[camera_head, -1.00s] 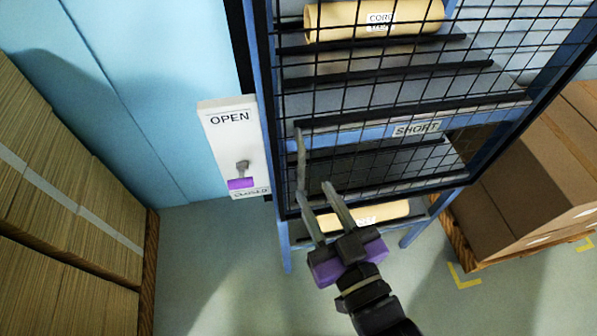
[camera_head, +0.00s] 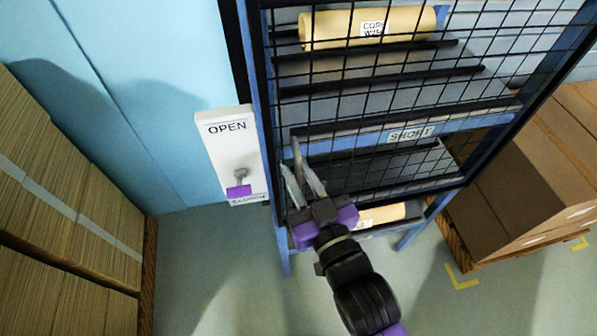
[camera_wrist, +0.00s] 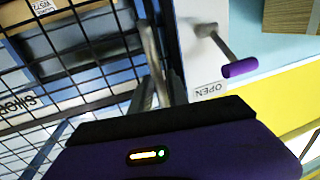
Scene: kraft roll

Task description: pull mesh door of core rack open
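The mesh door (camera_head: 390,95) of the core rack (camera_head: 262,180) is a black wire grid in a dark frame, and it looks closed. Its grey upright handle (camera_head: 297,152) is near the lower left edge; the wrist view shows the handle (camera_wrist: 148,48) too. My gripper (camera_head: 293,165), with a purple body, is at the handle's lower end, one finger to each side. In the wrist view my gripper (camera_wrist: 160,90) has the bar between its fingers. Whether they press on it I cannot tell.
A white panel (camera_head: 222,155) marked OPEN at the top stands left of the door. Its purple-ended lever (camera_head: 238,190) points down near the lower label. Stacked cardboard (camera_head: 60,190) is at left, boxes on a pallet (camera_head: 510,190) at right. Floor (camera_head: 210,270) in front is clear.

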